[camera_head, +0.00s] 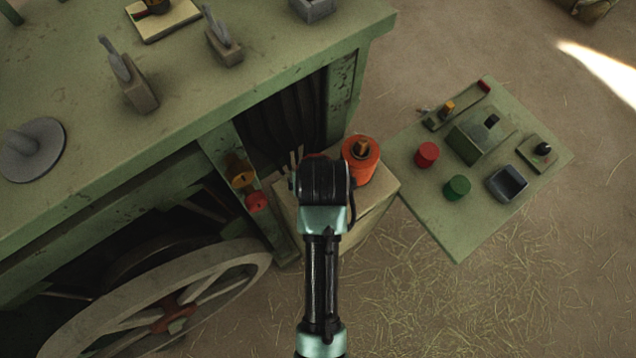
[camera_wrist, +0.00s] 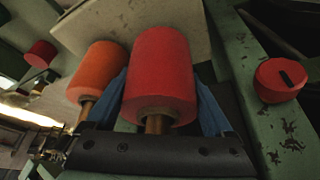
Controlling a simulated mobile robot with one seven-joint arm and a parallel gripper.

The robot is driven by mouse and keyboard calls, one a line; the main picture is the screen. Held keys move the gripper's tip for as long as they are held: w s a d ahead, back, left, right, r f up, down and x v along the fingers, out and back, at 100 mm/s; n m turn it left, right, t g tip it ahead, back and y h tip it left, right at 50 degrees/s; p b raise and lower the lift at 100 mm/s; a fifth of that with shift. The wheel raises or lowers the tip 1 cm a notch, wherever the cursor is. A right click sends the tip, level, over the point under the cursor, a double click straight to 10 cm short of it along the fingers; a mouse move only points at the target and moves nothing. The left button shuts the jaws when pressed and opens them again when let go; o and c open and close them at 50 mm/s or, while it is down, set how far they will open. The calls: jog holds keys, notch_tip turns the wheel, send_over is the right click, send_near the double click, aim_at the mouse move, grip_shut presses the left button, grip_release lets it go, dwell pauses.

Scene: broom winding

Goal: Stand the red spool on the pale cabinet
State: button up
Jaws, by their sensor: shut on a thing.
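The red spool (camera_wrist: 160,75) is between the two blue fingers of my gripper (camera_wrist: 162,92), which is shut on it. A wooden core sticks out of its end toward the wrist camera. The pale cabinet (camera_head: 385,187) stands beside the green bench; its top also shows behind the spools in the wrist view (camera_wrist: 125,20). An orange spool (camera_head: 360,160) stands on the cabinet, and it shows just left of the red spool in the wrist view (camera_wrist: 98,72). In the head view my arm hides the red spool and fingers. I cannot tell whether the red spool touches the cabinet top.
A green side table (camera_head: 460,225) at right holds a red cylinder (camera_head: 427,154), a green cylinder (camera_head: 457,188) and a dark tray (camera_head: 507,183). The green bench (camera_head: 280,45) is at left, with a red knob (camera_head: 256,201) on its post. A wheel (camera_head: 160,300) is below.

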jog(key=shift+f, duration=1.7)
jog(key=shift+f, duration=0.1)
jog(key=o, duration=1.4)
jog(key=v, duration=1.2)
